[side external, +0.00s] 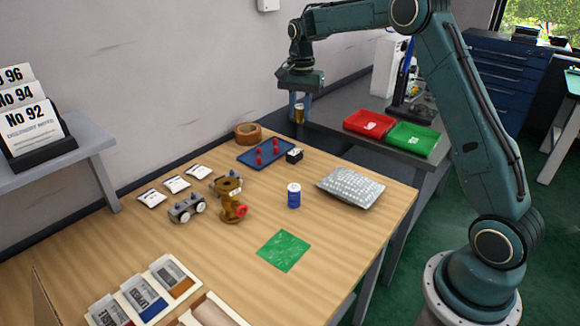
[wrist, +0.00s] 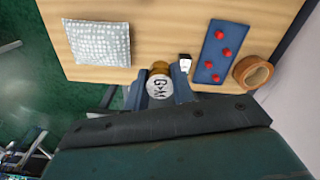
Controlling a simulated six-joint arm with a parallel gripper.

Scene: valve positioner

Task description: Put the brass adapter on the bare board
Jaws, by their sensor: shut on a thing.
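My gripper (side external: 299,104) is shut on a small brass-coloured cylinder (side external: 299,116), which I take to be the brass adapter. It hangs in the air beyond the back right edge of the wooden table. A brass-coloured rim shows past this end. The green board (side external: 283,250), flat and bare, lies near the table's front right edge, well away from my gripper. The board does not show in the wrist view.
Red (side external: 370,124) and green (side external: 412,139) bins stand behind.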

